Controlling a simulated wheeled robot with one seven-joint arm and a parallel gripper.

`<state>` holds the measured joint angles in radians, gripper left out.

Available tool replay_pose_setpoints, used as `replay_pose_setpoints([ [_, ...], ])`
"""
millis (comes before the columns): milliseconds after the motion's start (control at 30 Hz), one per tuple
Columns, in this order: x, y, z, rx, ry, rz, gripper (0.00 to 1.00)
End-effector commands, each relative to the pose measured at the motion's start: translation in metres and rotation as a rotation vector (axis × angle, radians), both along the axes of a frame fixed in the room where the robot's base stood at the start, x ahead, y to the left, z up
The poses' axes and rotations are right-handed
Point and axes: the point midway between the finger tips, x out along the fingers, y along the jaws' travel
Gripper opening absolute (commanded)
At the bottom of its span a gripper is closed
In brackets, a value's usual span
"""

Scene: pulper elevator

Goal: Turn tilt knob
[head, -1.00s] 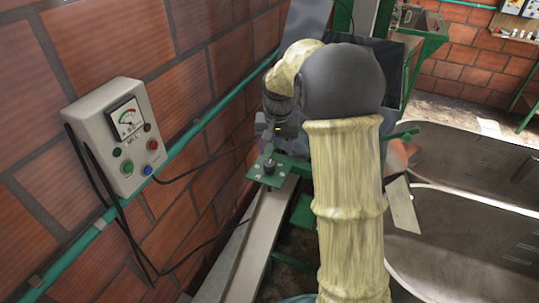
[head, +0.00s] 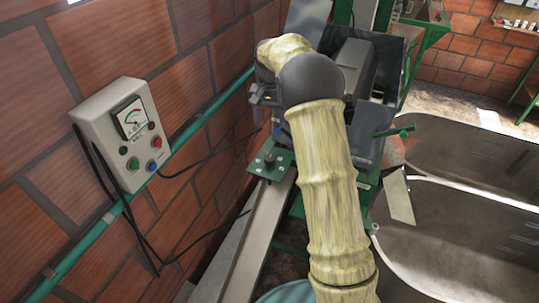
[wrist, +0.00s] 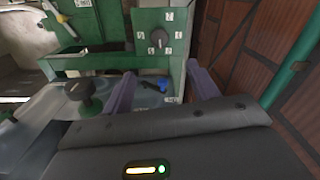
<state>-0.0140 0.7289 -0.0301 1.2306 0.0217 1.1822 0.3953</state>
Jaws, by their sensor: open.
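The tilt knob (wrist: 158,38) is a dark round knob on a green plate (wrist: 180,18) with small white markings around it. In the head view the same knob (head: 270,160) sits on its green plate at the top of a pale beam. My gripper (wrist: 163,86) is open, its two purple fingers apart with nothing held between them. In the wrist view the knob lies beyond the fingertips, between their lines and apart from them. In the head view my gripper is mostly hidden by my arm, above and behind the plate.
A grey control box (head: 120,135) with a dial and coloured buttons hangs on the brick wall at left, with black cables. A green pipe (head: 195,122) runs along the wall. A dark knob (wrist: 84,92) stands left of my fingers. Large metal basins (head: 470,235) lie at right.

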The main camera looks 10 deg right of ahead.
Motion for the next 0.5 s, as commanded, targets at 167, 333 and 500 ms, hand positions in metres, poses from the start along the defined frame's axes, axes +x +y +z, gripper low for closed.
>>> replay_pose_setpoints([
  [167,-0.001,0.0,-0.025,0.0,0.007,0.0,0.59],
  [333,-0.001,0.0,-0.055,0.0,0.005,0.0,0.59],
  [500,-0.001,0.0,-0.084,0.0,0.005,0.0,0.59],
])
